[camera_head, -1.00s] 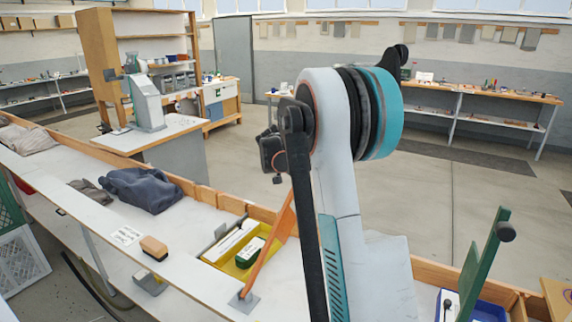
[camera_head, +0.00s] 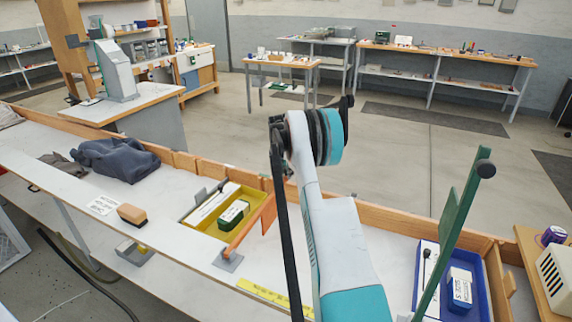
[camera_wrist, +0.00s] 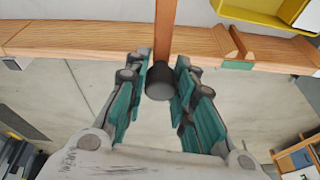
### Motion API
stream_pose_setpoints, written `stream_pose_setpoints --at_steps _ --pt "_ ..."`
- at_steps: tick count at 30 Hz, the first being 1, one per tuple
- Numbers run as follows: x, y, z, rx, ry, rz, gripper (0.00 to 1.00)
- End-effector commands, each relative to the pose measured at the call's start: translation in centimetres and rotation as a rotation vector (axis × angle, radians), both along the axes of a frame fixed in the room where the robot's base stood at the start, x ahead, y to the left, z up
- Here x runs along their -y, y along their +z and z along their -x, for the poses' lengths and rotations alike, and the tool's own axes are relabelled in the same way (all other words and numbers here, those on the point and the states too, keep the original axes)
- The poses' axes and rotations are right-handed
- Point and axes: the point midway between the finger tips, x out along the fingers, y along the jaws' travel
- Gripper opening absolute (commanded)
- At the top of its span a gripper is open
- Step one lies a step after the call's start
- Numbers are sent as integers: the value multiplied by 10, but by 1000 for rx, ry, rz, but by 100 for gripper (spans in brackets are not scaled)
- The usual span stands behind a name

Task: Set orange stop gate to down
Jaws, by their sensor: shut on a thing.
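The orange stop gate (camera_head: 250,231) rises at a slant from a grey base plate (camera_head: 228,261) on the white bench in the head view; my arm hides its upper end. In the wrist view its orange bar (camera_wrist: 163,32) runs down from the top edge to a dark round knob (camera_wrist: 160,82). My gripper (camera_wrist: 160,88) has its teal-padded fingers on both sides of the knob and is shut on it. In the head view my gripper is hidden behind my arm.
A green gate (camera_head: 456,222) with a black knob stands raised on the right, by a blue tray (camera_head: 480,298). A yellow tray (camera_head: 205,230) with boxes lies beside the orange gate. A wooden rail (camera_head: 386,216) edges the bench. A brown block (camera_head: 132,213) lies to the left.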

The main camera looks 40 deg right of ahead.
Motion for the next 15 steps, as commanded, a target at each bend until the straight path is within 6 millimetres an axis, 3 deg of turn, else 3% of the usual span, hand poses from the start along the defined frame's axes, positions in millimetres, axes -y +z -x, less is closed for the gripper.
stream_pose_setpoints --at_steps 6,15 --pt "3 -15 0 1 -1 4 0" --pt "2 -19 0 0 -1 2 0"
